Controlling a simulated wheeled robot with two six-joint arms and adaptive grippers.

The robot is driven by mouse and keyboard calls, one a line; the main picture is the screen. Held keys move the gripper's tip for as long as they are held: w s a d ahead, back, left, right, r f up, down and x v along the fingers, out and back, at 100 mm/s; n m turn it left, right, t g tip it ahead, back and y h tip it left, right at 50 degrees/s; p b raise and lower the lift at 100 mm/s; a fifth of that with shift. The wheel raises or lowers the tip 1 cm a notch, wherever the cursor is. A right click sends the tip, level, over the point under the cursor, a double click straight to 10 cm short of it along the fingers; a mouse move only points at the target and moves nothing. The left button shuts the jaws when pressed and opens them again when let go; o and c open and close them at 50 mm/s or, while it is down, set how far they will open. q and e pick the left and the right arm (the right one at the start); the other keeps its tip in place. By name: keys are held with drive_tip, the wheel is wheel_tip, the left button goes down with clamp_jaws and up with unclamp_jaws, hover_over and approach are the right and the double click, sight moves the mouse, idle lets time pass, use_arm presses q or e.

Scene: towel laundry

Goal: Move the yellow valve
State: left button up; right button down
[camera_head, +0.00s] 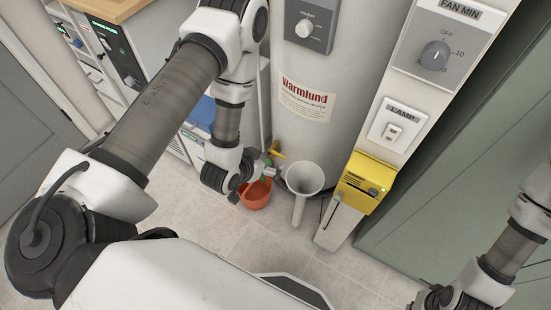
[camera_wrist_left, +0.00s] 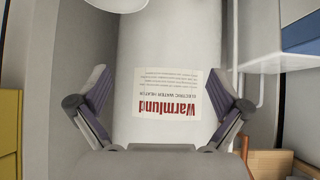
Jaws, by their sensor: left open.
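A small yellow valve handle (camera_head: 277,153) shows in the head view low on the front of the white water heater (camera_head: 345,60), just above and left of the white funnel. My left gripper (camera_head: 262,174) is just below and left of the handle, partly covering the area around it. In the left wrist view its two fingers (camera_wrist_left: 158,82) stand wide apart with nothing between them, facing the heater's Warmlund label (camera_wrist_left: 178,100). The valve cannot be made out in that view. My right gripper (camera_head: 440,299) is partly cut off at the lower right; its fingers are unclear.
A red bucket (camera_head: 256,196) stands on the tiled floor under my left gripper. The white funnel (camera_head: 304,178) is right beside it. A yellow box (camera_head: 361,185) sits on the panel post to the right. Green cabinet doors (camera_head: 465,150) stand farther right.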

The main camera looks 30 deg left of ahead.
sight(277, 154)
use_arm(q)
drive_tip(key=w+a+f+t+b, duration=0.2)
drive_tip(key=w+f+t+b, duration=0.25)
drive_tip(key=f+b, duration=0.55)
drive_tip(key=w+a+f+t+b, duration=0.2)
drive_tip(key=w+f+t+b, duration=0.35)
drive_tip(key=b, duration=0.75)
wheel_tip(277, 154, down, 12)
drive_tip(key=a+f+g+b, duration=0.1)
drive_tip(key=a+b, duration=0.2)
drive_tip(key=b, duration=0.7)
drive_tip(key=shift+n, duration=0.3)
drive_tip(key=w+b, duration=0.1)
drive_tip(key=w, duration=0.1)
drive_tip(key=w+b, duration=0.1)
drive_tip(key=w, duration=0.1)
drive_tip(key=w+d+b, duration=0.1)
drive_tip(key=w, duration=0.2)
drive_tip(key=shift+r, duration=0.35)
drive_tip(key=shift+w+r, duration=0.1)
drive_tip(key=shift+w, duration=0.35)
use_arm(e)
wheel_tip(277, 154, down, 39)
drive_tip(key=shift+r, duration=0.15)
use_arm(q)
drive_tip(key=shift+c, duration=0.4)
use_arm(e)
drive_tip(key=shift+w, duration=0.1)
